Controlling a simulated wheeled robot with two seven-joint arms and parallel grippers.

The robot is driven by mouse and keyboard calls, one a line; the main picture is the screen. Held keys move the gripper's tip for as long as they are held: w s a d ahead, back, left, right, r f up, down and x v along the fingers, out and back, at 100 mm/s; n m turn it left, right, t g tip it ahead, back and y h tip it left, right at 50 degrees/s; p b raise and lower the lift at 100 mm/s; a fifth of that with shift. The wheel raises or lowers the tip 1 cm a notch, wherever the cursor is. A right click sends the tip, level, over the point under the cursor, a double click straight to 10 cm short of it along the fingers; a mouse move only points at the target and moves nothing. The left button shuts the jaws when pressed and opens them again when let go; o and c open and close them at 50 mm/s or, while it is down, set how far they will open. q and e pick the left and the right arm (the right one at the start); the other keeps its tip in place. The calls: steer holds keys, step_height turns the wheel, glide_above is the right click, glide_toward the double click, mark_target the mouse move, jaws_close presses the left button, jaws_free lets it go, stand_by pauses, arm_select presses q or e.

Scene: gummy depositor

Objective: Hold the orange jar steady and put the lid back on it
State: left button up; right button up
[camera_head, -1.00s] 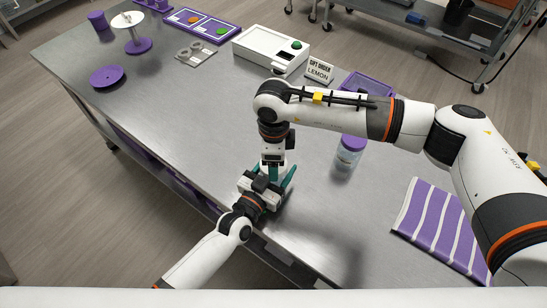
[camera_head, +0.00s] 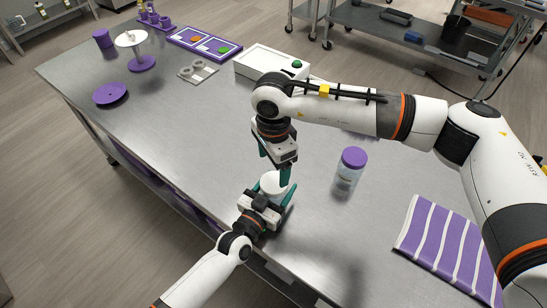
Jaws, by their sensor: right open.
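A jar with a round white top (camera_head: 272,184) stands near the table's front edge. Its top looks like a white lid, and no orange shows on it from here; its lower part is hidden by my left gripper. My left gripper (camera_head: 268,198) has its green fingers on either side of the jar and appears shut on it. My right gripper (camera_head: 275,167) is open and empty just above the white top, pointing down, its fingertips close to it. Whether the lid is fully seated is too small to tell.
A second jar with a purple lid (camera_head: 354,157) stands to the right on the steel table (camera_head: 190,130). A purple striped cloth (camera_head: 450,245) lies farther right. A white box (camera_head: 262,60), purple trays (camera_head: 204,42) and a purple disc (camera_head: 110,94) are toward the back.

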mark_target(274, 181)
steer(key=n, duration=0.1)
steer(key=r+n, duration=0.1)
steer(key=n, duration=0.3)
steer(key=shift+r, duration=0.25)
steer(key=shift+f, duration=0.1)
steer(key=shift+f, duration=3.9)
steer(key=shift+c, duration=0.3)
steer(key=c, duration=0.9)
steer(key=shift+c, duration=0.2)
steer(key=o, duration=1.2)
